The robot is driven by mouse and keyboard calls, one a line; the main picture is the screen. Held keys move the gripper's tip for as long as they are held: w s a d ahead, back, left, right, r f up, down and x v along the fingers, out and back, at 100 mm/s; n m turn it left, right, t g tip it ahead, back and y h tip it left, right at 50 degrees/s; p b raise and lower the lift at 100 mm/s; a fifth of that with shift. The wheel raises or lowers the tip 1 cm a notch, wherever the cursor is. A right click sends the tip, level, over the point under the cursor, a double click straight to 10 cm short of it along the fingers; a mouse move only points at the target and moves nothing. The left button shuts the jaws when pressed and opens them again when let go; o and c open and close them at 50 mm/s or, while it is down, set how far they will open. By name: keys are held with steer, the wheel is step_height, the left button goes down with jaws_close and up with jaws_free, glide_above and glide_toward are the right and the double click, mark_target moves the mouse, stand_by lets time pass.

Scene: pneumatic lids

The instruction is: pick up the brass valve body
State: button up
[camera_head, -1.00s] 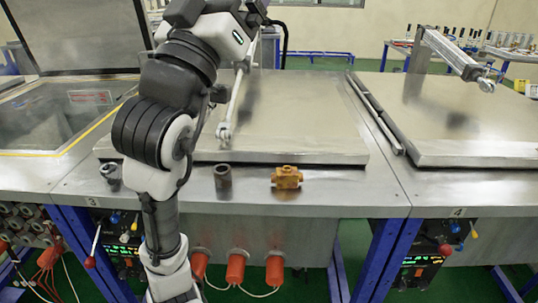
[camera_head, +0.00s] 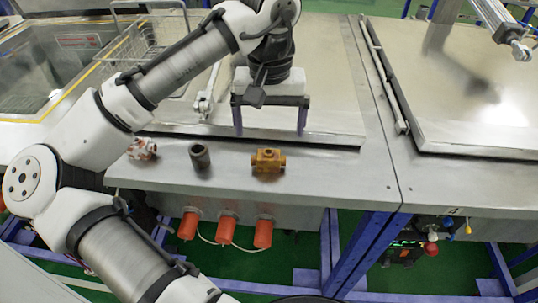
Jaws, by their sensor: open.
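The brass valve body (camera_head: 268,160) is a small yellow-brown block with stubs. It sits on the front strip of the steel bench, in front of the closed lid. My gripper (camera_head: 270,131) hangs from above just behind and over the valve body, its two purple-grey fingers wide apart and pointing down. Nothing shows between the fingers. The fingertips appear apart from the valve body, but their exact height above the lid or bench cannot be told.
A dark cylindrical fitting (camera_head: 200,156) stands left of the valve body. A whitish and orange fitting (camera_head: 142,148) is farther left, near my arm. The steel lid (camera_head: 335,95) rises behind with a raised front edge. Bench space right of the valve body is clear.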

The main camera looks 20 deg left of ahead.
mark_target(269, 151)
step_height(269, 151, down, 3)
steer(key=shift+f, duration=0.15)
steer(key=shift+s+a+f+p, duration=0.1)
steer(key=shift+f+p, duration=0.7)
steer(key=shift+f, duration=1.95)
steer(key=shift+c, duration=0.4)
steer(key=c, duration=1.2)
steer(key=shift+c, duration=0.4)
steer(key=shift+r, duration=0.2)
